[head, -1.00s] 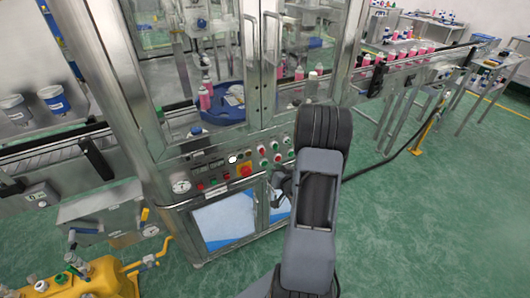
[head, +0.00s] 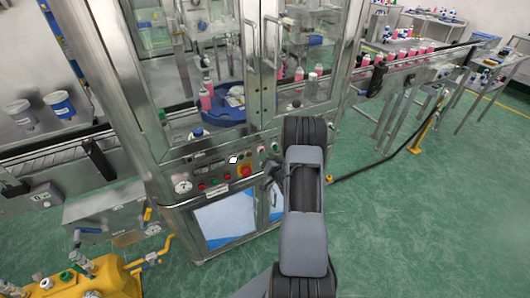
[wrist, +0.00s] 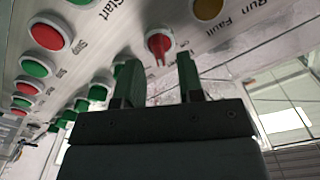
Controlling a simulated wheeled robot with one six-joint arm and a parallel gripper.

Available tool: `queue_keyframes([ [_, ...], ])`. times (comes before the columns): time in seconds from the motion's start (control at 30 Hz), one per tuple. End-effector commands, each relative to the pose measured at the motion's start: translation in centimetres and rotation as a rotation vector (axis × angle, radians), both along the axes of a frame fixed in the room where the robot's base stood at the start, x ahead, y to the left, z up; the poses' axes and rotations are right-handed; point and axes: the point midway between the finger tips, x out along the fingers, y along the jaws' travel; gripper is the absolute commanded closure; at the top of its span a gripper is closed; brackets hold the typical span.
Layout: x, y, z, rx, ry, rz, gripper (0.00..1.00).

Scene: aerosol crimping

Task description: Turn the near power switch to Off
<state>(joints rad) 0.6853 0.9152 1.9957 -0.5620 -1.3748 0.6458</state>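In the wrist view, a red rotary knob (wrist: 158,44) on a pale round base sits on the control panel, just beyond the fingertips. My gripper (wrist: 157,78) is open, with its two dark fingers apart and nothing between them. The knob lies roughly in line with the gap, and I see no clear contact. In the head view, my own arm covers most of the gripper and the right part of the panel. I cannot tell which knob is the near power switch.
Red and green push buttons line the panel, including a red one (wrist: 47,37) left of the knob. A yellow lamp (wrist: 208,8) sits to its right. The machine's glass doors with vertical handles (head: 249,50) rise above the panel.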

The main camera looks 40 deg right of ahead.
Motion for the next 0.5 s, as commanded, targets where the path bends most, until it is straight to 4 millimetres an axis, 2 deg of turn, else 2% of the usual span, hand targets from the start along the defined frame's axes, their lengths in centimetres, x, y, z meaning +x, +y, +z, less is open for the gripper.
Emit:
queue_keyframes([
  [0.2, 1.9, -0.3, 0.0, 0.0, 0.001, 0.0, 0.65],
  [0.5, 2.4, -0.3, 0.0, 0.0, 0.0, 0.0, 0.65],
])
